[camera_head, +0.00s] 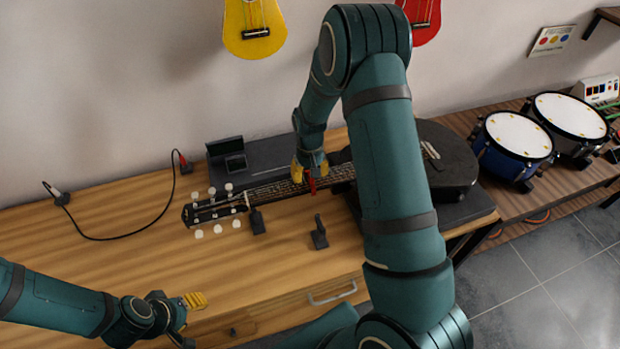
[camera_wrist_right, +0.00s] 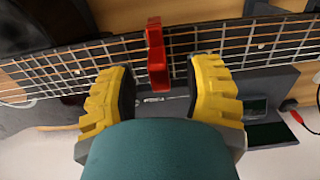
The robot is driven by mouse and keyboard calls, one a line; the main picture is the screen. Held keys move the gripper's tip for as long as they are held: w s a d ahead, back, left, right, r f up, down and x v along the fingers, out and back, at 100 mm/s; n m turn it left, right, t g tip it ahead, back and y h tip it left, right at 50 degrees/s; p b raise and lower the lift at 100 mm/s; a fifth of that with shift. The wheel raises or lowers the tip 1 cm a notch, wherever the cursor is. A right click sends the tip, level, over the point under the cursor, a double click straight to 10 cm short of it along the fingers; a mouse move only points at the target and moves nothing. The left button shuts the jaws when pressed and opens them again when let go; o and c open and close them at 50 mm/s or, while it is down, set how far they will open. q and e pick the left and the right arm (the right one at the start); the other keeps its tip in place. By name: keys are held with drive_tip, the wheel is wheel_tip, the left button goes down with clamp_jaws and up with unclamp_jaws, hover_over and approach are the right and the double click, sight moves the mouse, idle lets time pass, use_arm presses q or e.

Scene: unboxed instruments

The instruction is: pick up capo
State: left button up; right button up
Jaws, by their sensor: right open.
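The capo (camera_head: 311,182) is a small red clamp on the neck of a dark guitar (camera_head: 270,192). In the right wrist view the red capo (camera_wrist_right: 157,54) stands across the fretboard (camera_wrist_right: 230,40), between the yellow fingertips. My right gripper (camera_head: 311,166) is over the guitar neck at the capo. In the right wrist view my right gripper (camera_wrist_right: 160,95) is open, with a gap on each side of the capo. My left gripper (camera_head: 184,312) is low at the left, over the table's front edge, away from the guitar; its opening is unclear.
The guitar lies on a wooden table (camera_head: 120,270) with small black stands (camera_head: 318,232) near its neck. A black cable (camera_head: 120,238) lies at the left. Drums (camera_head: 515,135) stand on a bench at the right. A yellow ukulele (camera_head: 254,25) hangs on the wall.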

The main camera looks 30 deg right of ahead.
drive_tip(key=shift+f, duration=0.75)
drive_tip(key=shift+c, duration=0.4)
clamp_jaws()
